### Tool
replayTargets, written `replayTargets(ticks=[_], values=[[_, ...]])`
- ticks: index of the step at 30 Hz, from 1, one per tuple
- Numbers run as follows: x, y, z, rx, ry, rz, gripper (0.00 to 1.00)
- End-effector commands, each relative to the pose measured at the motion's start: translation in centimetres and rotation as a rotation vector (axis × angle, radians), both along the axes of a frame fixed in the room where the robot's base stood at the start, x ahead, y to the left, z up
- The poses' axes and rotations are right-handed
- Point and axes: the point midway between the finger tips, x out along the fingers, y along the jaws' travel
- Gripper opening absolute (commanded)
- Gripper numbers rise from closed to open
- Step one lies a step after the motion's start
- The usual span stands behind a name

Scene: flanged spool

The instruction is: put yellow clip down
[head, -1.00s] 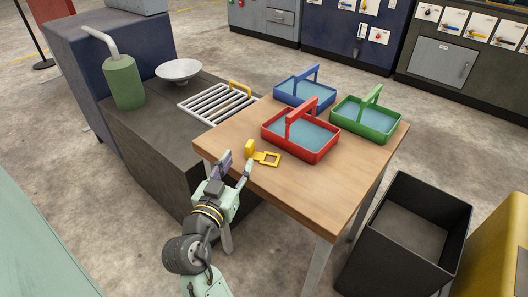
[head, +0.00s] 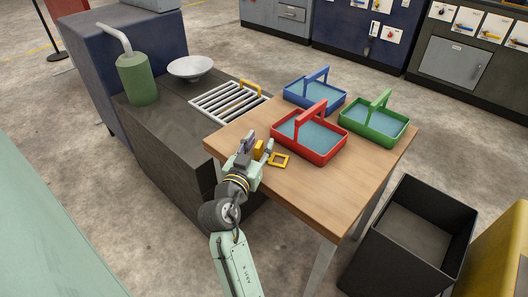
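The yellow clip (head: 280,160) is at the front left of the wooden table, in front of the red basket. It has a flat square frame and an upright block at its left end. My gripper (head: 257,149) reaches in from the front, with its fingers spread on either side of the upright block. The fingers look open. Whether either finger touches the block is too small to tell. The lower part of the block is partly hidden by my gripper.
Red (head: 313,155), blue (head: 300,98) and green (head: 386,133) baskets with raised handles stand behind the clip on the wooden table (head: 310,195). A slatted rack (head: 228,101), white bowl (head: 190,67) and green canister (head: 138,80) are left. A black bin (head: 410,235) stands right. The table's front is clear.

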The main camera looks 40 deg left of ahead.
Motion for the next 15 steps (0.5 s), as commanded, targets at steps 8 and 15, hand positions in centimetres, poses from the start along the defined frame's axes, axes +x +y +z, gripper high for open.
replayTargets(ticks=[8, 15], values=[[-0.04, -0.01, 0.0, 0.0, 0.0, 0.0, 0.17], [-0.04, -0.01, 0.0, 0.0, 0.0, 0.0, 0.01]])
